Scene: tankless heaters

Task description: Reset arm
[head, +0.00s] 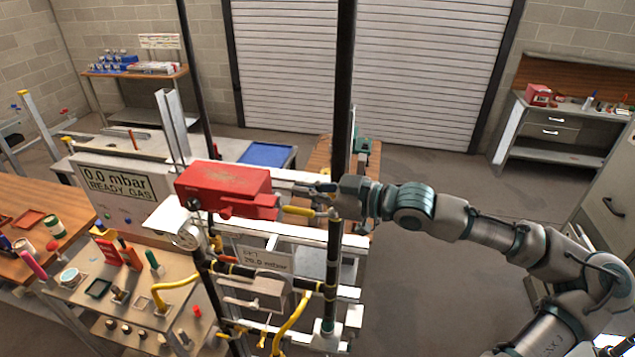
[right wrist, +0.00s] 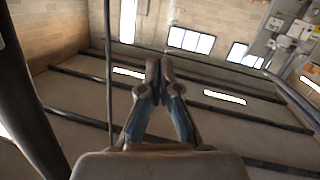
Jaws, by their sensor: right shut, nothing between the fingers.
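My right arm reaches in from the right in the head view, and its gripper (head: 312,189) is by the right end of a red box-shaped unit (head: 225,187) on the pipe rig. Whether the fingers touch the unit I cannot tell. In the right wrist view the right gripper (right wrist: 159,68) has its two fingers together with nothing between them. A yellow-handled valve (head: 298,211) sits just below the gripper on the rig. My left gripper does not show in either view.
Dark vertical pipes (head: 345,80) stand close to the right gripper. A gauge (head: 188,235) and yellow hoses are on the rig. A tool-covered bench (head: 130,300) is at the lower left. Open floor (head: 440,270) lies to the right, before a workbench (head: 560,115).

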